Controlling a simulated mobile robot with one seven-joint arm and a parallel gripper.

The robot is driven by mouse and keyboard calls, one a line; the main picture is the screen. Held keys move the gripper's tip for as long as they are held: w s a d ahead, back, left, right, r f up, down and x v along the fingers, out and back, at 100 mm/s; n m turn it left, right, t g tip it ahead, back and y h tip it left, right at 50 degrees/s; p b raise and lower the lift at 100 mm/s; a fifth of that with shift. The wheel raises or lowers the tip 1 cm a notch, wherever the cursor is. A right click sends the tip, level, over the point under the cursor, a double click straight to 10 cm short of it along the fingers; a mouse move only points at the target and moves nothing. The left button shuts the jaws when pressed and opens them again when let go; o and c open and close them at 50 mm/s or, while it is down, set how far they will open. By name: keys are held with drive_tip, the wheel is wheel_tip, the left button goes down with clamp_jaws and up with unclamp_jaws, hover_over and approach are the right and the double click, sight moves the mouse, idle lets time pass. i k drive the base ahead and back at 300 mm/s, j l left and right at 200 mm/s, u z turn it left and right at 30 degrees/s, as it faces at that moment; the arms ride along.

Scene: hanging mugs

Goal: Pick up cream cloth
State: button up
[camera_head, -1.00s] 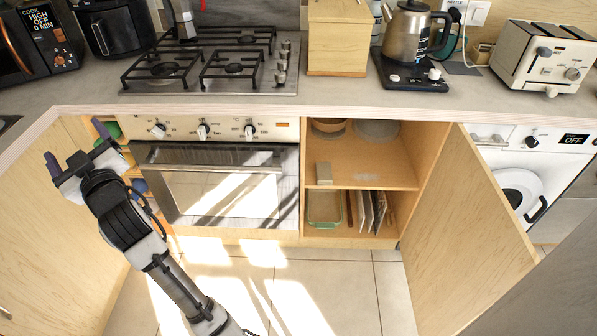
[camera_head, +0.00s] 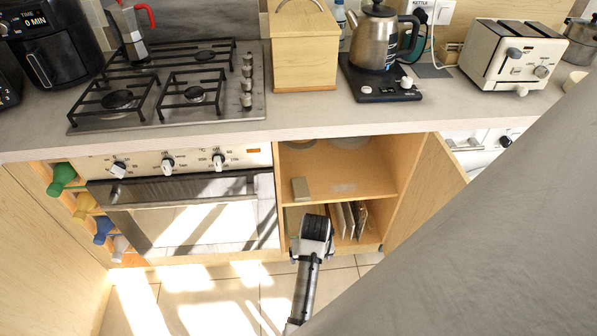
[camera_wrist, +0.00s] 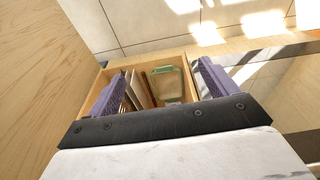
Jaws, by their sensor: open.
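No cloth is clearly recognisable. A small pale cream item (camera_head: 120,247) is lowest in a column of coloured items left of the oven; I cannot tell if it is cloth. A beige block-like item (camera_head: 300,188) stands on the cabinet's middle shelf; its material is unclear too. My gripper (camera_wrist: 162,66) is open and empty, its purple fingers spread toward the cabinet's lower compartment in the wrist view. In the head view my gripper is in front of that compartment, with its fingertips hidden.
The lower compartment holds a green-rimmed dish (camera_wrist: 165,86) and upright boards (camera_head: 347,219). The open cabinet door (camera_head: 428,190) stands to the right. The oven (camera_head: 195,215) is to the left, under the counter. A large grey surface blocks the head view's lower right.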

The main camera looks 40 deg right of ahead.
sight(300, 190)
drive_tip(key=i+l, duration=0.9)
drive_tip(key=i, duration=0.1)
